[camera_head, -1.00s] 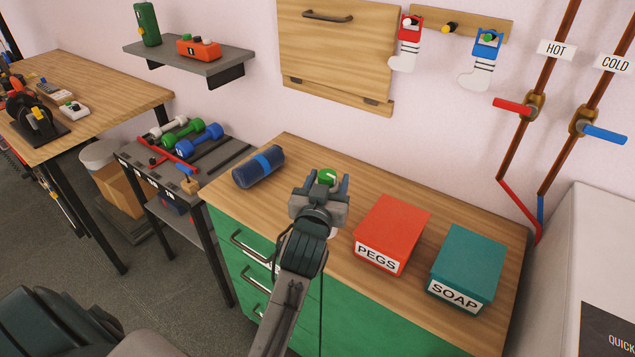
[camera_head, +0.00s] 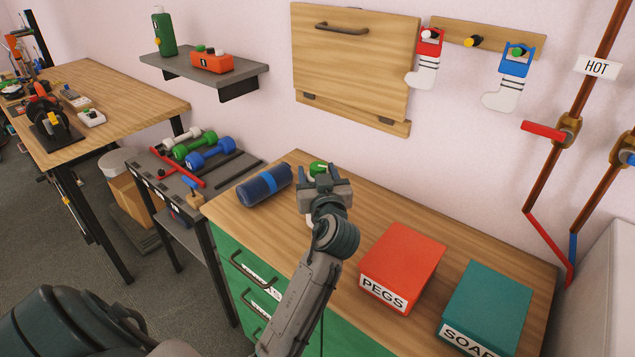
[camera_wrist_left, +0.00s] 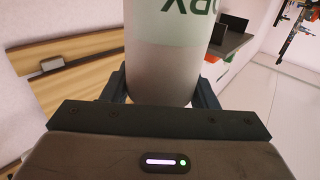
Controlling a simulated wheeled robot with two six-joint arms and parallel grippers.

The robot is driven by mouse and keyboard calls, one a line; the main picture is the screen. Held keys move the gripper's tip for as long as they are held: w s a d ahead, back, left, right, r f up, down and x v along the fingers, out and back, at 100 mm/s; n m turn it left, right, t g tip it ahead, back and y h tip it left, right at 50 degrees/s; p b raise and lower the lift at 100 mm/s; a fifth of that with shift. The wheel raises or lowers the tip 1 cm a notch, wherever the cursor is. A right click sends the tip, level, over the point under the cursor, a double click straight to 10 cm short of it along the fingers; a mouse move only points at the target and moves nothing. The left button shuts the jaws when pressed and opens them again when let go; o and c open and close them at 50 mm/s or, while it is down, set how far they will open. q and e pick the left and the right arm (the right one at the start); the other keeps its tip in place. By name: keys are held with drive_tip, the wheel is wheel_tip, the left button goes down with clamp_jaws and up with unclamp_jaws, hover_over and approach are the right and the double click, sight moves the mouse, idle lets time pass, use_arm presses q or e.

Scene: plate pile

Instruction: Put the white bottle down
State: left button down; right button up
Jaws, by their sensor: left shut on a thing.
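The white bottle has green lettering and a green cap (camera_head: 318,168). My left gripper (camera_head: 323,182) is shut around it, over the wooden counter top (camera_head: 375,207). In the head view the gripper and wrist hide most of the bottle; a sliver of its white base shows below the gripper. In the left wrist view the bottle (camera_wrist_left: 160,65) stands between the two fingers. I cannot tell whether its base touches the counter. My right gripper is not in view.
A blue rolled bundle (camera_head: 264,186) lies on the counter left of the bottle. A red PEGS box (camera_head: 403,262) and a teal SOAP box (camera_head: 487,300) stand to the right. Bare wood lies between bundle and PEGS box. A wooden wall panel (camera_head: 355,60) hangs behind.

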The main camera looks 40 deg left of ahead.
use_arm(q)
wheel_tip(320, 180, down, 2)
drive_tip(key=shift+f, duration=0.15)
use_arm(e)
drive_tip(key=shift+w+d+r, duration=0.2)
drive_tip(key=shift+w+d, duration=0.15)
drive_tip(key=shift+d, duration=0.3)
use_arm(q)
drive_tip(key=shift+f, duration=0.1)
drive_tip(key=c, duration=0.6)
unclamp_jaws()
drive_tip(key=shift+o, duration=0.2)
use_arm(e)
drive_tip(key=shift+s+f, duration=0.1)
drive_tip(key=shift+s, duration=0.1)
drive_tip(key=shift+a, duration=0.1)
